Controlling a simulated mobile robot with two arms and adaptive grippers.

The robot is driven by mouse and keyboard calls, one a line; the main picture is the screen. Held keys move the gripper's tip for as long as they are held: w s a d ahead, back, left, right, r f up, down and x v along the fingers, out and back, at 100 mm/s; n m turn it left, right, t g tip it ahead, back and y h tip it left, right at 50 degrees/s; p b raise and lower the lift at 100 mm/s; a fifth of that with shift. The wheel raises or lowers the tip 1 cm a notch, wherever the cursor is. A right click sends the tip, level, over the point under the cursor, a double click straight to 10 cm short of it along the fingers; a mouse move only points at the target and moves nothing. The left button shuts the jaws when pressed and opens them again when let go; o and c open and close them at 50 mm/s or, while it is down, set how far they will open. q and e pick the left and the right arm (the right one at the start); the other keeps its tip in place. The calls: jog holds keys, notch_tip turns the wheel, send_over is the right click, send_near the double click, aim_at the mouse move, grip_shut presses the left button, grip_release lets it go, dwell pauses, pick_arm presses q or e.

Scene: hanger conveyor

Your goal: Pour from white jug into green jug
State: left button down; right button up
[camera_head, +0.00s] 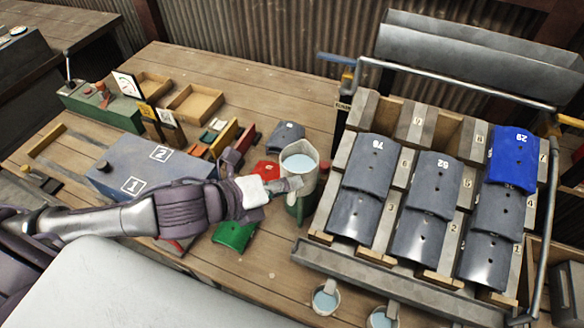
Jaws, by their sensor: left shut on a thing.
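A white jug (309,180) with pale blue liquid inside stands out at the middle of the head view, close to the left edge of the slanted rack. It looks upright or nearly so. My left gripper (289,185) comes in from the left and is shut on its near left side. A green jug (293,207) shows just below the white one, mostly hidden by it and by my gripper. I cannot tell whether the two jugs touch. My right gripper is not in view.
The slanted rack (372,271) holds several grey curved plates and a blue one (513,158). Two small cups (325,300) with blue liquid stand at the front edge. A grey numbered box (120,177), wooden trays (194,103) and a green plate (234,236) lie to the left.

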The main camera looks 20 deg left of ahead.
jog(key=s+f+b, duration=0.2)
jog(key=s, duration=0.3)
pick_arm(q)
jog(key=shift+r+n+g+p, duration=0.35)
jog(key=shift+n+g+p, duration=0.15)
jog(key=shift+g+p, duration=0.7)
jog(key=shift+r+n+g+p, duration=0.45)
jog(key=shift+g+p, duration=0.45)
jog(key=shift+p, duration=0.55)
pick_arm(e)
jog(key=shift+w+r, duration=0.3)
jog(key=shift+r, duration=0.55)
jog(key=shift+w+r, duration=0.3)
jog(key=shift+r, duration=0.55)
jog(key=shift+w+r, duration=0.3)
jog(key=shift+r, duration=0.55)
pick_arm(q)
jog(key=shift+p, duration=0.3)
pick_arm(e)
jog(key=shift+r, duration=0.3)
pick_arm(q)
jog(key=shift+w+r+n+g+p, duration=0.2)
jog(key=shift+g+p, duration=0.3)
jog(key=shift+p, duration=1)
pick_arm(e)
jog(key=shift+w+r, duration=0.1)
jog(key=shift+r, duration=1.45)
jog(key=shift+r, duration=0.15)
